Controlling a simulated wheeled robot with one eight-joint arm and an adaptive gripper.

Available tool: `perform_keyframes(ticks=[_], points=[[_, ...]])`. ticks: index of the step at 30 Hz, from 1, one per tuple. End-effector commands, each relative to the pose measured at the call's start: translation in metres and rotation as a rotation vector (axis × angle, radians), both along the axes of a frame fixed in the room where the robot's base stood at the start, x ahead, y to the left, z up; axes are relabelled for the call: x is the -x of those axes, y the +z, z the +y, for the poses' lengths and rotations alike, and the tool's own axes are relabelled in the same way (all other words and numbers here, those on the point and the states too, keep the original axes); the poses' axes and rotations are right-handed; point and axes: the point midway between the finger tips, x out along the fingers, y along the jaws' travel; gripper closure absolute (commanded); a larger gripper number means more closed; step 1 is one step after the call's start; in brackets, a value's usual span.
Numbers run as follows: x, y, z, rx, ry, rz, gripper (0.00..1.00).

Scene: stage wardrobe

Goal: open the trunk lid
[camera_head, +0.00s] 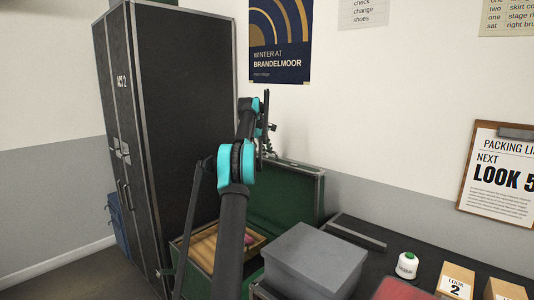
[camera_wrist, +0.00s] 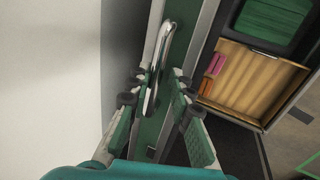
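The trunk (camera_head: 190,285) stands behind my arm in the head view, with its green-lined lid (camera_head: 295,195) raised to about upright near the wall. In the wrist view the lid's edge (camera_wrist: 188,45) runs down the middle, with a silver handle (camera_wrist: 165,45) on it. My gripper (camera_wrist: 160,82) is open, with one finger on each side of the handle's lower part. I cannot tell whether the fingers touch it. In the head view my gripper (camera_head: 266,135) is at the lid's top, partly hidden by my arm. The trunk's wooden tray (camera_wrist: 285,72) shows open at right.
A tall black wardrobe case (camera_head: 185,110) stands left of the trunk. A grey box (camera_head: 310,262) is at right front, beside a dark surface with a white-and-green spool (camera_head: 407,265) and tan labelled boxes (camera_head: 456,280). The wall is close behind the lid.

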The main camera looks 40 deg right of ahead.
Motion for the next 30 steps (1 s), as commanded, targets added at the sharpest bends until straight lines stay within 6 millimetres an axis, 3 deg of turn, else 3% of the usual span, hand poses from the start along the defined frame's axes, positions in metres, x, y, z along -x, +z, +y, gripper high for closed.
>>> perform_keyframes(ticks=[13, 27, 30], points=[[0.001, 0.055, 0.024, 0.000, 0.002, 0.000, 0.80], [0.001, 0.065, 0.028, 0.000, 0.001, -0.001, 0.80], [-0.001, 0.065, 0.031, -0.001, 0.002, -0.002, 0.93]])
